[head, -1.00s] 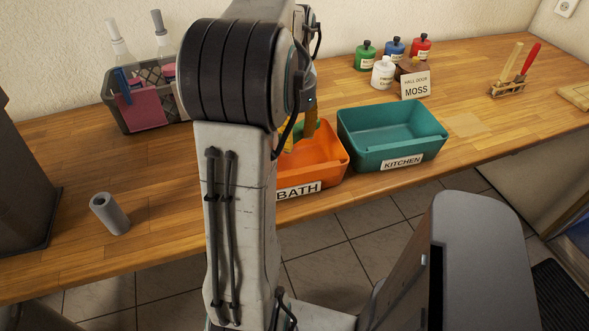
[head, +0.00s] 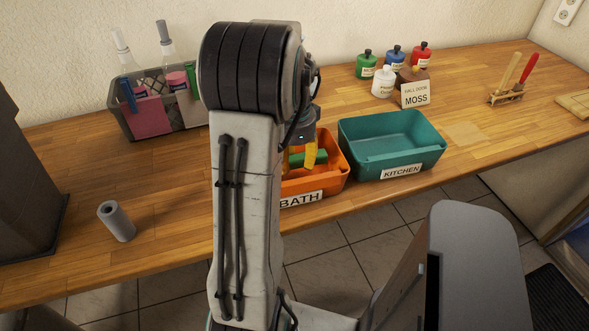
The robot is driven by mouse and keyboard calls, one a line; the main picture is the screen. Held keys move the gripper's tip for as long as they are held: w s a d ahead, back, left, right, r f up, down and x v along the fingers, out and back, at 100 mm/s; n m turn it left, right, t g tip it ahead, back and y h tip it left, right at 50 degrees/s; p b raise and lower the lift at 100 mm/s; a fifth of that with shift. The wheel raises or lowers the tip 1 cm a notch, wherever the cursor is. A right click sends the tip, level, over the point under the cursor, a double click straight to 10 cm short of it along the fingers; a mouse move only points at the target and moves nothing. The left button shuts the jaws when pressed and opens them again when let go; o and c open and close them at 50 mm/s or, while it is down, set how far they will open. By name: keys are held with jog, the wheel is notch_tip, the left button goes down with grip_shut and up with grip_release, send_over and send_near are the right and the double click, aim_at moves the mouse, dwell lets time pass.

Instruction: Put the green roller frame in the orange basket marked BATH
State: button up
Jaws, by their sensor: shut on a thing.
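The orange basket (head: 333,178) marked BATH stands on the wooden worktop, partly hidden behind my arm. My gripper (head: 303,162), with yellow fingers, is at the basket's opening and is partly hidden by my own arm. It is shut on the green roller frame (head: 319,157). Only a green part of the frame shows, beside the fingers and within the basket's outline. I cannot tell whether the frame touches the basket's floor.
A teal basket (head: 433,157) marked KITCHEN stands right beside the orange one. A grey caddy (head: 121,118) with bottles is at the back left. Small bottles and a MOSS card (head: 415,94) are behind.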

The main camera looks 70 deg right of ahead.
jog(key=shift+f, duration=2.25)
jog(key=o, duration=1.2)
jog(key=shift+f, duration=0.1)
